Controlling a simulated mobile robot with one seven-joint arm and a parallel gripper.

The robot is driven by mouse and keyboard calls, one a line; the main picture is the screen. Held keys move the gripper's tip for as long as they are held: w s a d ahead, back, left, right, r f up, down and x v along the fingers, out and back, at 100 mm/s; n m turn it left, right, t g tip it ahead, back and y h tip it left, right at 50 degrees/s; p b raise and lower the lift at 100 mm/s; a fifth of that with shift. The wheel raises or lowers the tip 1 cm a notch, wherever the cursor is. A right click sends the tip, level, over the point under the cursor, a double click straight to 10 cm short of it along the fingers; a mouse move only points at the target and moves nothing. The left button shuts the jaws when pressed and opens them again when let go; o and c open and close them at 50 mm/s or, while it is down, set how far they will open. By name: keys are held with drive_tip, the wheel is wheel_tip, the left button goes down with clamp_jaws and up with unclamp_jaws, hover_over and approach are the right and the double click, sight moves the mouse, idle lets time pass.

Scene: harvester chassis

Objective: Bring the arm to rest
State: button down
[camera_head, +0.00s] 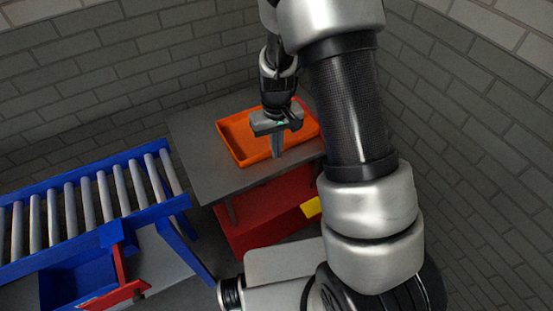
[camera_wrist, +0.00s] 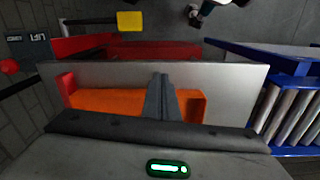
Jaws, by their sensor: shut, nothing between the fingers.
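My gripper (camera_head: 277,148) hangs from my arm, pointing down over the near part of the orange tray in the head view. Its fingers are together with nothing between them. In the wrist view the shut fingers (camera_wrist: 162,85) stand in front of the orange tray (camera_wrist: 100,100). My arm covers part of the tray's right side in the head view. I cannot tell whether the fingertips touch the tray.
A blue roller conveyor (camera_head: 90,209) stands left of the table, with a red bracket (camera_head: 118,295) in front. A red body (camera_head: 265,215) with a yellow block (camera_head: 311,207) is under the table top. Grey brick walls (camera_head: 90,60) close in the back and right.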

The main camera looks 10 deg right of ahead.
drive_tip(key=shift+r, duration=1.95)
wheel_tip(320, 180, up, 12)
drive_tip(key=s+t+p, duration=0.1)
drive_tip(key=s+p, duration=0.1)
drive_tip(key=s+d+r+m+t+p, duration=0.2)
drive_tip(key=s+d+r+t+p, duration=0.1)
drive_tip(key=s+r, duration=1.4)
wheel_tip(320, 180, up, 3)
drive_tip(key=shift+d+t+p, duration=0.2)
drive_tip(key=shift+t+p, duration=0.1)
drive_tip(key=shift+t, duration=0.5)
drive_tip(key=shift+a, duration=0.1)
